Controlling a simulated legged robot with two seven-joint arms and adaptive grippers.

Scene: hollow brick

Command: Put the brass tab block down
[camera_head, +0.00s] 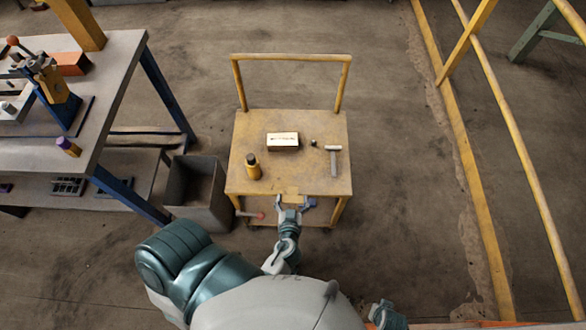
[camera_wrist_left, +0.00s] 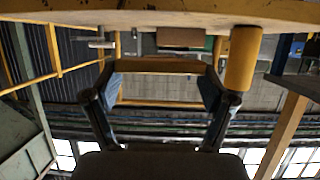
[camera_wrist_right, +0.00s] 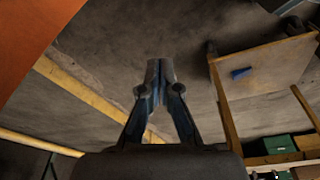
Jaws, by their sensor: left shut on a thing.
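The brass tab block (camera_wrist_left: 160,66) is a flat yellow-brown bar in the left wrist view, which is upside down. My left gripper (camera_wrist_left: 160,84) is shut on it, with one finger at each end. In the head view the left gripper (camera_head: 289,203) is at the near edge of the yellow cart (camera_head: 240,135), and the block (camera_head: 291,191) shows small and partly hidden there. In the left wrist view a gap shows between the block and the cart top (camera_wrist_left: 120,15). My right gripper (camera_wrist_right: 160,75) is shut and empty, away from the cart.
A grey bin (camera_head: 198,190) and workbench (camera_head: 115,75) are left, a yellow railing (camera_head: 510,130) right.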

